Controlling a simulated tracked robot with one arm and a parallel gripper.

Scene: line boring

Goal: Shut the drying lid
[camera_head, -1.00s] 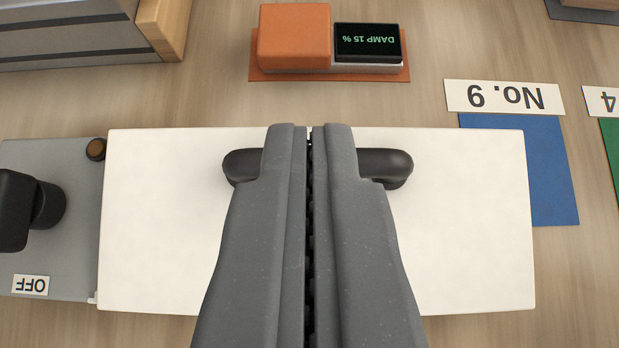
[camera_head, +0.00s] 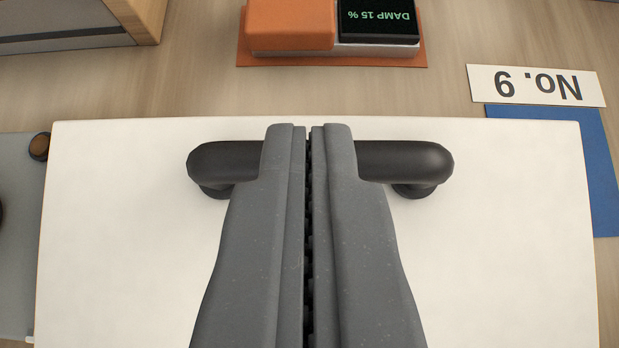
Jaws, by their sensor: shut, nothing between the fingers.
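The drying lid is a wide white panel (camera_head: 120,240) that fills most of the lower picture. A black bar handle (camera_head: 410,160) on two short posts crosses it near its far edge. My gripper (camera_head: 309,130) is shut and empty. Its two grey fingers lie in front of the middle of the handle in the picture and hide that part. I cannot tell whether the fingers touch the handle. How far the lid stands open is not clear from this angle.
A grey unit (camera_head: 20,240) with a brown knob (camera_head: 39,146) sits left of the lid. An orange meter (camera_head: 290,25) reading "DAMP 15 %" stands beyond it. A "No. 9" label (camera_head: 537,85) and blue mat (camera_head: 600,180) lie at right. A wood-edged box (camera_head: 80,20) is at far left.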

